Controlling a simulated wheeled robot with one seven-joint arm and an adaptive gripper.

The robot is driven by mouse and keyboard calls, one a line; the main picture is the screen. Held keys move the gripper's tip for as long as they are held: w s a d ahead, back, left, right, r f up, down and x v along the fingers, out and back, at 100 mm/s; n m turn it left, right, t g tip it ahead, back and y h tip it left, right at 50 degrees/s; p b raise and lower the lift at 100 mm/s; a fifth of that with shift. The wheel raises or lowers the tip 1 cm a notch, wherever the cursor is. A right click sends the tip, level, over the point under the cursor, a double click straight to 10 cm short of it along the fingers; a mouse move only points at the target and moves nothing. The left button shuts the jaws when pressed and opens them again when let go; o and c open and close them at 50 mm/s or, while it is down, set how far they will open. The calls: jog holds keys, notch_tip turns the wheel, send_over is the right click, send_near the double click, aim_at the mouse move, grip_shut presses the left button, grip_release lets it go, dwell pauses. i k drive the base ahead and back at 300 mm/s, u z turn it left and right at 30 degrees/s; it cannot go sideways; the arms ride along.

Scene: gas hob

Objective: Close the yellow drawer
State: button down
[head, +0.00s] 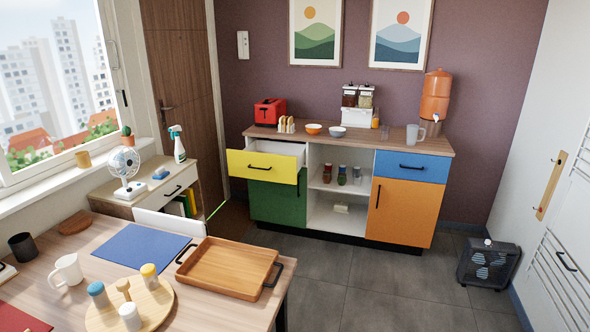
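The yellow drawer (262,167) is in the upper left of the cabinet against the far wall. It stands pulled out, and its white inside shows behind the yellow front. A dark bar handle (260,167) is on its front. The green door (277,203) below it looks shut. My gripper is not in view.
A table (222,309) with a wooden tray (229,269), a blue mat (139,247) and a white mug (66,269) fills the lower left. A side cabinet (183,188) stands left of the drawer. The grey tiled floor (375,285) before the cabinet is clear. A heater (488,265) stands right.

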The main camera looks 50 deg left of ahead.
aim_at(278, 161)
jog(key=i, duration=1.45)
jog(key=u, duration=1.6)
jog(key=i, duration=2.05)
jog(key=u, duration=2)
